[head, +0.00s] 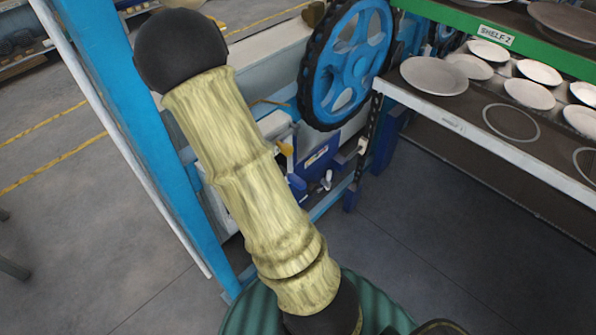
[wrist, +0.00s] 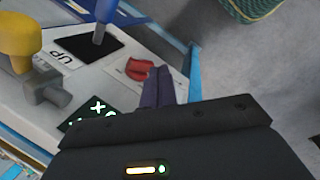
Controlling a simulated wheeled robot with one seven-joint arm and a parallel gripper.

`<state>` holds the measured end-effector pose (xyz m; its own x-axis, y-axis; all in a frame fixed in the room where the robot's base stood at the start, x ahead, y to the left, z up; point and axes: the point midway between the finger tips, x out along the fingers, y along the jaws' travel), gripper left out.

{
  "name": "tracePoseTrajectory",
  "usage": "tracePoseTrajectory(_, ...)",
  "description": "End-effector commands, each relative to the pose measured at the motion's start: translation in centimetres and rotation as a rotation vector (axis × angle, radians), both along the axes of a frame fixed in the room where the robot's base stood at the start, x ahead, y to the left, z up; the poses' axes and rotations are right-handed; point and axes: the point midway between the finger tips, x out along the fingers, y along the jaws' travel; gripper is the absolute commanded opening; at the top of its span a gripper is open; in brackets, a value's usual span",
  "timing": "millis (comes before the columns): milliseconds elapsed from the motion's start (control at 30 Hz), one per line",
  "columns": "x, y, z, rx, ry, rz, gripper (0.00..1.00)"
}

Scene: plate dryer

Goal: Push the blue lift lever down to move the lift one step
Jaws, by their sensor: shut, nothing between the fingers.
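The blue lift lever (wrist: 105,12) shows in the wrist view at the top, rising from a black plate (wrist: 82,47) on a pale panel. A white label reading "UP" (wrist: 62,60) lies beside that plate. My gripper (wrist: 160,76) is shut and empty, its dark fingers over the panel's edge. It is apart from the blue lever in the picture, to the lower right of it. In the head view my sleeved arm covers the gripper, and I cannot make out the blue lever there.
A yellow knob (wrist: 20,35), a grey handle (wrist: 45,88) and a red knob (wrist: 138,68) sit on the same panel. In the head view a blue wheel (head: 347,62) stands beside plate shelves (head: 470,132). A blue post (head: 115,85) stands left of my arm.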

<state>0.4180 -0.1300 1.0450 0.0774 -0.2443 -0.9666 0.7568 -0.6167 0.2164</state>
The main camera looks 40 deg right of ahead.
Motion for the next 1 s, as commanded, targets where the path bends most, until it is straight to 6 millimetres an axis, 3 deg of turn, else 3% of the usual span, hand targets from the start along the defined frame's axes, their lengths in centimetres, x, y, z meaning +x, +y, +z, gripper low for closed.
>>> tracePoseTrajectory(33,0.1,-1.4,0.7,-0.036,0.043,0.077,0.00)
tracePoseTrajectory(200,0.3,-5.6,0.0,-0.137,0.176,0.349,0.00)
tracePoseTrajectory(400,0.2,-8.7,-0.5,-0.202,0.289,0.560,0.00)
tracePoseTrajectory(1000,0.1,-9.6,-1.5,-0.216,0.316,0.614,0.00)
